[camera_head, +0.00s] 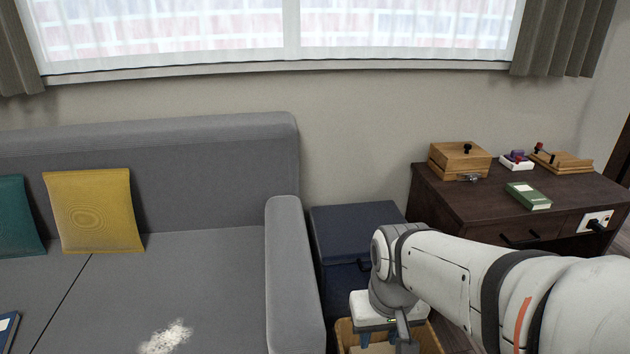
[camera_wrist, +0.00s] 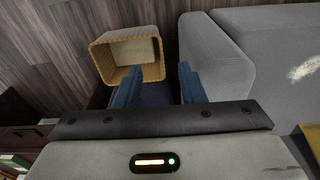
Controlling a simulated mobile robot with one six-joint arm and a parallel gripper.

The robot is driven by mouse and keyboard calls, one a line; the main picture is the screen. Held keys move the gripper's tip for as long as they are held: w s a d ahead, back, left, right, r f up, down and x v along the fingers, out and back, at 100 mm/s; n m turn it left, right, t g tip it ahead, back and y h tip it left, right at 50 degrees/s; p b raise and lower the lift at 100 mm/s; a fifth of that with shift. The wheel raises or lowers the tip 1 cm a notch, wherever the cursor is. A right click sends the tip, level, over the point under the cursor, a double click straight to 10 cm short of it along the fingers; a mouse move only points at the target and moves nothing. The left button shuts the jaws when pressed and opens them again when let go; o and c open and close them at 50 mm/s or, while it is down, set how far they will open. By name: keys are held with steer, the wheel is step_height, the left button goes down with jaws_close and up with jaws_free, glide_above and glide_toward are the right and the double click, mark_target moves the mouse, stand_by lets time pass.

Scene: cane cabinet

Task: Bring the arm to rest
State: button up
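My gripper (camera_head: 380,338) points down at the end of my white arm, beside the sofa's right armrest. In the wrist view its two blue fingers (camera_wrist: 159,85) stand apart with a gap between them, and nothing is visibly held. A tan open-topped box (camera_head: 430,340) is just below and around my gripper in the head view, partly hidden by it. The box also shows in the wrist view (camera_wrist: 97,60), beyond the fingertips, with a pale thing inside it. I cannot tell from these frames whether my gripper touches the box.
A grey sofa (camera_head: 210,260) with cushions fills the left. A dark blue cabinet (camera_head: 350,218) stands between the sofa and a dark brown cabinet (camera_head: 455,205). On the brown cabinet are a wooden box (camera_head: 459,158), a green book (camera_head: 528,196) and small items.

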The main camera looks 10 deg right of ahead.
steer(key=shift+r, duration=0.1)
step_height(320, 180, up, 33)
steer(key=t+p, duration=0.1)
steer(key=p, duration=2.9)
steer(key=shift+s+d+r+p, duration=0.15)
steer(key=shift+s+r+p, duration=0.05)
steer(key=shift+p, duration=0.2)
